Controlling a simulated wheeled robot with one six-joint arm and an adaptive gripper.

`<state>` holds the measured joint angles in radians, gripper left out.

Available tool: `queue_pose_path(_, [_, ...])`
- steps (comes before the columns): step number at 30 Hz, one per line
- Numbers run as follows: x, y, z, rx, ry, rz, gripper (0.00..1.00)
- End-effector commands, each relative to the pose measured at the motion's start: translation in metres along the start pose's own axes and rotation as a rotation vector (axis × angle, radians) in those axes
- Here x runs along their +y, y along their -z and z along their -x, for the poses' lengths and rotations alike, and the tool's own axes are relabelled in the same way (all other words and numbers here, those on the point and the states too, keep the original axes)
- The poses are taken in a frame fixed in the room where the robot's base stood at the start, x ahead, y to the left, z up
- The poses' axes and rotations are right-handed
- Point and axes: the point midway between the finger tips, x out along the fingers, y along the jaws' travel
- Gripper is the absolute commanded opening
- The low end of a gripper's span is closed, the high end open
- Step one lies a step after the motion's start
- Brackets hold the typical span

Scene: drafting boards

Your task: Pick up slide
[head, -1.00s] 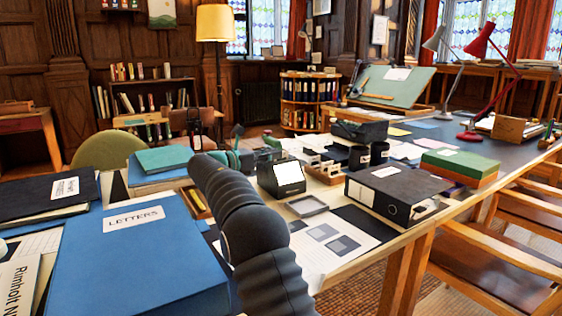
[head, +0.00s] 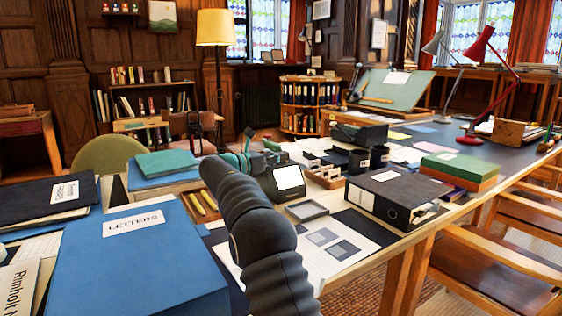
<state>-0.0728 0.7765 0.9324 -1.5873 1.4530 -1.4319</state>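I cannot make out a slide in the head view. A small black device with a lit white screen (head: 289,178) stands on the long table, just right of my arm. My dark arm rises from the bottom middle and reaches over the table. Teal and dark parts at its far end seem to include my gripper (head: 264,159), left of and behind the device. Its fingers are too small and partly covered to tell open from shut.
A blue LETTERS box (head: 139,270) fills the near left. A black box file (head: 393,196) stands right of the tray, with a green-topped box (head: 460,168) beyond. A sheet with grey squares (head: 330,250) lies flat in front. Wooden chairs (head: 500,270) line the right edge.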

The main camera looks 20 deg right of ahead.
Motion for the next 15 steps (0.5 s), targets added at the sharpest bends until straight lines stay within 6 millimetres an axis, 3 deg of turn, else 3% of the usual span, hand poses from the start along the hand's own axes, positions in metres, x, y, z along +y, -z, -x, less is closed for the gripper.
queue_pose_path(15, [-0.004, -0.043, -0.002, -0.001, 0.001, -0.002, 0.00])
